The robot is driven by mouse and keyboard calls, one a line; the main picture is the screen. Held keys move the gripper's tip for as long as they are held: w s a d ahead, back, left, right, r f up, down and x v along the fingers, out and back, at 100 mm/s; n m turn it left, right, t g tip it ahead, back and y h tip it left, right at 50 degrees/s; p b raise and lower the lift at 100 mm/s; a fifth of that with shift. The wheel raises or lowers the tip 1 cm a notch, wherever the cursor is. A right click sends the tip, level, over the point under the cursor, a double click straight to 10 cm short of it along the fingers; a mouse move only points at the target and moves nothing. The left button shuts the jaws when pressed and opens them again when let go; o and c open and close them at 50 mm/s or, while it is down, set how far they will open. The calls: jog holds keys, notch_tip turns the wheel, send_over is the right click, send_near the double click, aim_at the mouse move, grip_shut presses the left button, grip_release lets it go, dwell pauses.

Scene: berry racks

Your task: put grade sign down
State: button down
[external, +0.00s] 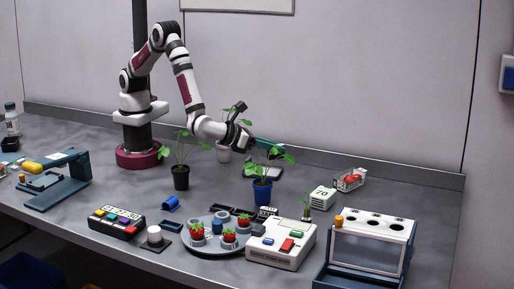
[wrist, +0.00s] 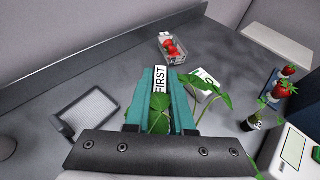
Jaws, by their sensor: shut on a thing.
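The grade sign (wrist: 160,82), a small white plate reading FIRST in black, sits between the teal fingers of my gripper (wrist: 161,72) in the wrist view. The gripper is shut on it. In the external view my gripper (external: 270,143) is above the back of the bench, close to the plant in the blue pot (external: 262,192). The sign cannot be made out there. In the wrist view green leaves (wrist: 160,102) show between and beside the fingers, partly hiding what lies below.
A clear punnet of strawberries (external: 350,180) stands at the back right, near a white block marked 20 (external: 321,198). A dark-framed flat plate (wrist: 92,112) lies left of the fingers in the wrist view. Several devices and a round berry tray (external: 205,247) crowd the front.

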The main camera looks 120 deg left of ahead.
send_over(301, 182)
notch_tip(301, 182, down, 7)
jog(key=shift+s+a+f, duration=0.1)
jog(key=shift+f, duration=1.9)
jog(key=shift+f, duration=0.2)
jog(key=c, duration=0.8)
grip_release()
